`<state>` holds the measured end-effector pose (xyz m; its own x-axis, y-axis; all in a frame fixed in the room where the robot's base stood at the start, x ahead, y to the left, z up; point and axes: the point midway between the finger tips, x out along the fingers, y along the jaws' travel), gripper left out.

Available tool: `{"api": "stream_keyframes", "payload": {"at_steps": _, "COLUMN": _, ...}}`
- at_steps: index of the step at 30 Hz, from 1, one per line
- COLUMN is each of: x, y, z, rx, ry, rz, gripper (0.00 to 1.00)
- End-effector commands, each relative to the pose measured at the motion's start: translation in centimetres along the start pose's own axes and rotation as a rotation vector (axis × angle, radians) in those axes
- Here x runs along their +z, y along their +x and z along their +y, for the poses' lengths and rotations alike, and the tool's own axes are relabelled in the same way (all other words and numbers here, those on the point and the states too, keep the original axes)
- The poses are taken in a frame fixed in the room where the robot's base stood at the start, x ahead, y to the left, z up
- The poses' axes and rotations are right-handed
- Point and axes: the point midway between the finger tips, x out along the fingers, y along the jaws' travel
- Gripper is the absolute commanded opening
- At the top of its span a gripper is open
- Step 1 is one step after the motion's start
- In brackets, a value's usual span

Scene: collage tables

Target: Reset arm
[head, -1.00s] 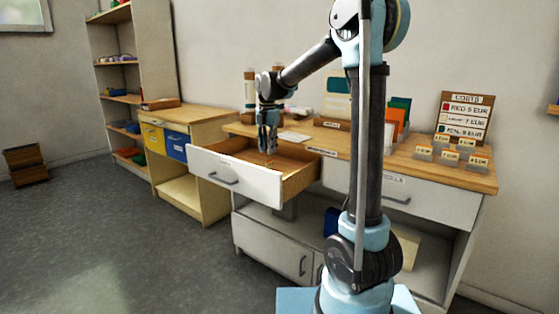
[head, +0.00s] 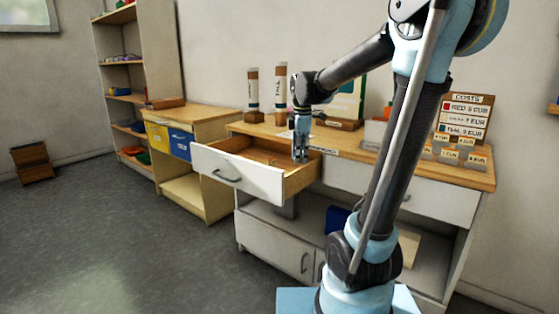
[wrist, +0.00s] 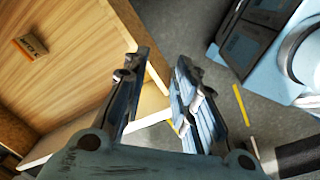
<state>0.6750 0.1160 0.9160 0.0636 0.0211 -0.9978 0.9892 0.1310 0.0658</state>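My arm stands in front of the desk in the head view, its forearm reaching left. My gripper (head: 301,158) points down at the right side of the open drawer (head: 240,176). In the wrist view the two fingers of my gripper (wrist: 157,75) stand apart with nothing held between them. A light wooden surface (wrist: 75,60) with a small labelled block (wrist: 30,47) fills the left of that view. Whether the fingertips are inside the drawer or just above it, I cannot tell.
The wooden desk top (head: 340,140) holds two upright tubes (head: 281,90) and a costs sign (head: 466,112). A side table (head: 200,114) with yellow and blue bins stands left.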

Motion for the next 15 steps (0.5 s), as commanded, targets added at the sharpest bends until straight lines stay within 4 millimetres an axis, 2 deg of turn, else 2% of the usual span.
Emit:
{"api": "stream_keyframes", "payload": {"at_steps": 1, "x": 0.8, "y": 0.2, "z": -1.6, "rx": 0.005, "ry": 0.070, "rz": 0.000, "gripper": 0.26}}
{"api": "stream_keyframes", "payload": {"at_steps": 8, "x": 3.6, "y": 1.4, "z": -7.7, "rx": 0.033, "ry": 0.423, "rz": 0.003, "gripper": 0.26}}
{"api": "stream_keyframes", "payload": {"at_steps": 15, "x": 5.8, "y": 3.8, "z": -13.9, "rx": 0.063, "ry": 0.791, "rz": 0.015, "gripper": 0.26}}
